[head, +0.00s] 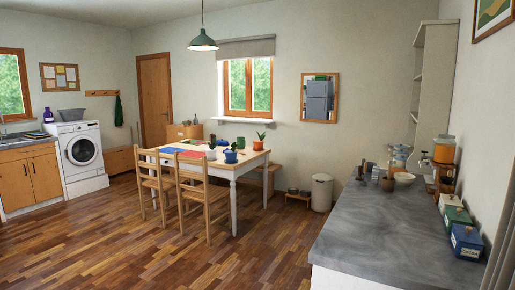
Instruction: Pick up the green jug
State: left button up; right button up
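I cannot make out a green jug for certain in the head view. Neither of my grippers is in view.
A grey counter (385,235) on the right holds jars, a bowl (403,179) and several boxes at its right edge. Two wooden chairs (205,194) stand at the table's front. A bin (321,192) stands by the back wall. The wooden floor (130,250) in front is clear.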

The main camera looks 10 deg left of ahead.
aim_at(242, 143)
jog(key=i+j+u, duration=0.3)
jog(key=i, duration=0.3)
jog(key=i+j+u, duration=0.3)
jog(key=i, duration=0.3)
jog(key=i+u, duration=0.3)
jog(key=i, duration=0.35)
jog(key=i+l+z, duration=0.1)
jog(key=i+z, duration=0.3)
jog(key=i, duration=0.15)
jog(key=i+j+z, duration=0.1)
jog(key=i+z, duration=0.25)
jog(key=i, duration=0.2)
jog(key=i+j+z, duration=0.25)
jog(key=i+z, duration=0.55)
jog(key=i, duration=1.95)
